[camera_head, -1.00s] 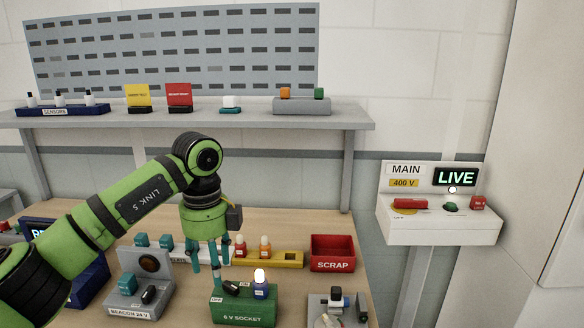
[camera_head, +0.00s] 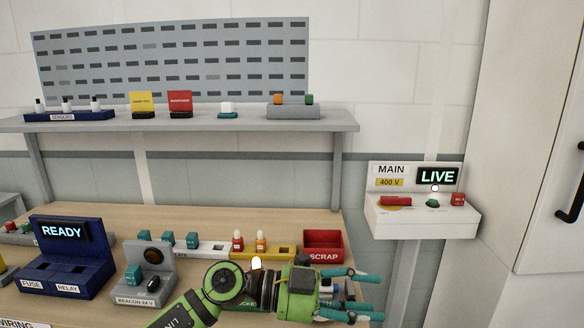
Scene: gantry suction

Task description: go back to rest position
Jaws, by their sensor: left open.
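My left gripper (camera_head: 350,294) is at the bottom centre of the head view. Its teal fingers point to the right and are spread open, with nothing between them. My green left arm comes up from the bottom edge. The gripper and wrist are in front of the green socket block (camera_head: 236,303), hiding most of it. A lit white bulb (camera_head: 256,263) shows just above my wrist. My right gripper is not in the view.
A wooden bench holds a blue READY fixture (camera_head: 68,270), a grey beacon block (camera_head: 135,288), a yellow rack (camera_head: 283,252) and a red SCRAP bin (camera_head: 323,245). A shelf (camera_head: 190,125) runs behind. A white MAIN box (camera_head: 422,215) showing LIVE stands at right.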

